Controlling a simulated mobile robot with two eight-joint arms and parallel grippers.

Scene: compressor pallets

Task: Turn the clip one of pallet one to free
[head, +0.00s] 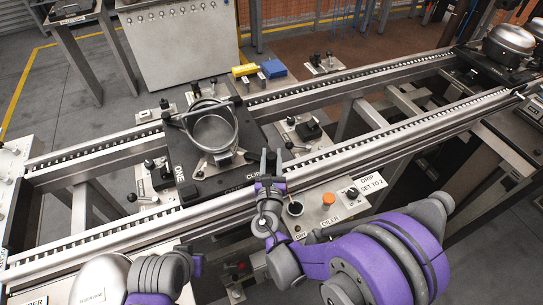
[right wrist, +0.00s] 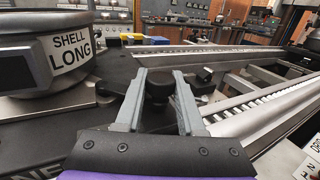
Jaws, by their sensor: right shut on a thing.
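Pallet one (head: 183,178) is a dark plate marked "ONE" on the conveyor rails, carrying an open metal shell (head: 212,132). My right gripper (head: 268,158) is at the plate's near right corner, beside lettering that seems to begin "CLIP". In the right wrist view, the two grey fingers of the right gripper (right wrist: 160,78) stand on either side of a black knobbed clip (right wrist: 157,92), shut on it. The fingers hide most of the clip in the head view, so its turn angle is unclear.
An oiler box (head: 328,205) with an orange button and a dial stands just right of my right gripper. Yellow and blue blocks (head: 272,68) lie behind. The shell reads "SHELL LONG" (right wrist: 72,48).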

